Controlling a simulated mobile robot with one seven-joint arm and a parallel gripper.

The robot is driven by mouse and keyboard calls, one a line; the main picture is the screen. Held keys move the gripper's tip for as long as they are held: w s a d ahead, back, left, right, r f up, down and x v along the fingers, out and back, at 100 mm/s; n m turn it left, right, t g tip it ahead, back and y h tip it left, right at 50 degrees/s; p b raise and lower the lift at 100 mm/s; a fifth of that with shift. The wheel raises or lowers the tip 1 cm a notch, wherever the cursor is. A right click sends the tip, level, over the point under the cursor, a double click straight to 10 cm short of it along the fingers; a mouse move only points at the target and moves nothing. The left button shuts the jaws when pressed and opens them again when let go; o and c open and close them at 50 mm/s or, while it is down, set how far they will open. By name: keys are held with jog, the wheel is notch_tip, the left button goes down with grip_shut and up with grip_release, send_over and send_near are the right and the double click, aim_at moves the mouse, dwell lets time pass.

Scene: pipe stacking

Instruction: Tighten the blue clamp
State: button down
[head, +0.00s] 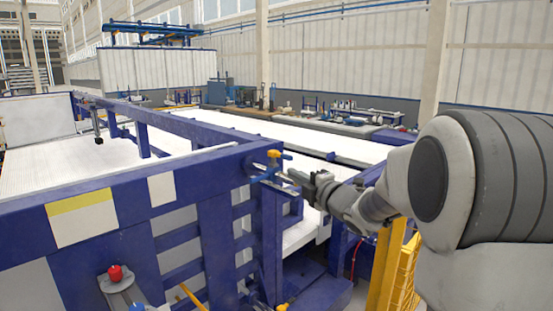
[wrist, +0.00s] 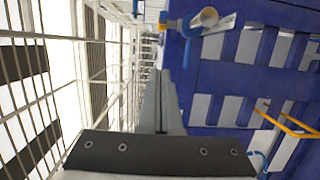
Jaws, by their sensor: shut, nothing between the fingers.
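The blue clamp (head: 266,171) sits at the end corner of the blue frame, with a yellow piece at its top. In the wrist view the blue clamp (wrist: 188,29) is at the top, just right of centre. My gripper (head: 292,178) is to the right of the clamp in the head view. It is shut and empty, with its fingers together in the wrist view (wrist: 165,75). The fingertips point toward the clamp's side but appear apart from it. The small gap between them is hard to judge.
The blue frame (head: 160,147) fills the left and centre. A red button (head: 115,273) is at its lower front. A yellow guard (head: 408,265) stands below my arm. Long white-topped conveyors and a workbench (head: 330,124) lie behind. Wire fencing (wrist: 95,60) shows in the wrist view.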

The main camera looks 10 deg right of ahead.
aim_at(280, 156)
jog(key=w+p, duration=0.4)
jog(key=w, duration=0.7)
jog(key=shift+w+p, duration=0.3)
